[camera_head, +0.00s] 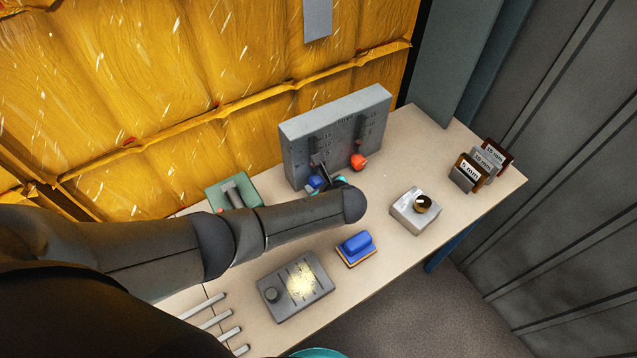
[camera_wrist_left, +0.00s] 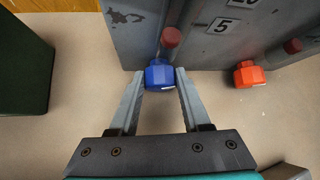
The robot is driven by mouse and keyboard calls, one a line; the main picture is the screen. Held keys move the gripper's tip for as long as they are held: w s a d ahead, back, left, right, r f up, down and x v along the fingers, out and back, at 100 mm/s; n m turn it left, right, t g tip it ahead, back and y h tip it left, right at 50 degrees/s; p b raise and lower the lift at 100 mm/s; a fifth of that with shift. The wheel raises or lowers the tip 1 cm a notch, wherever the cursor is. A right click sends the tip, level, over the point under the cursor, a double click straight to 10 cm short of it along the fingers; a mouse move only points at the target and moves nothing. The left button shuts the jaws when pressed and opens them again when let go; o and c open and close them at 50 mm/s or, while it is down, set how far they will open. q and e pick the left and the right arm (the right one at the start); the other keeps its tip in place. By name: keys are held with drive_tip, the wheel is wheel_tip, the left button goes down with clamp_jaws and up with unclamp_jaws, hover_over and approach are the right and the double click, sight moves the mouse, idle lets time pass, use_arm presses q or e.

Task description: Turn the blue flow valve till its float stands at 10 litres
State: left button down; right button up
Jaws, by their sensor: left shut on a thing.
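The blue flow valve (camera_head: 314,182) is at the foot of the grey gauge block (camera_head: 295,150) in the head view, partly hidden by my left gripper (camera_head: 322,175). In the left wrist view the blue valve (camera_wrist_left: 159,75) sits between the two fingertips of my left gripper (camera_wrist_left: 160,82), which is shut on it. A dark red float (camera_wrist_left: 171,38) stands just above the blue valve, low on its scale. It is around or slightly below the mark 5 (camera_wrist_left: 222,26); the exact reading cannot be told. My right gripper is not in view.
An orange-red valve (camera_head: 358,161) stands right of the blue one. On the table are a green box (camera_head: 240,184), a grey block with a round knob (camera_head: 415,212), a blue-topped block (camera_head: 356,245), a grey panel (camera_head: 293,290), and labelled cards (camera_head: 468,172) at the right.

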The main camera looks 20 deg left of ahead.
use_arm(q)
drive_tip(key=shift+d, duration=0.1)
drive_tip(key=shift+w+m+g+y, duration=0.1)
drive_tip(key=shift+m+g+y, duration=0.2)
drive_tip(key=shift+g, duration=0.2)
drive_tip(key=shift+d+m+g+y, duration=0.1)
drive_tip(key=shift+m+g+y, duration=0.2)
drive_tip(key=shift+g+y, duration=0.1)
drive_tip(key=shift+w+d+f+m+g+y+b, duration=0.15)
drive_tip(key=shift+m+g+y+b, duration=0.45)
drive_tip(key=shift+b, duration=0.6)
drive_tip(key=shift+m+g+y+b, duration=0.35)
drive_tip(key=shift+g+b, duration=0.25)
drive_tip(key=shift+b, duration=0.7)
drive_tip(key=shift+c, duration=1.8)
unclamp_jaws()
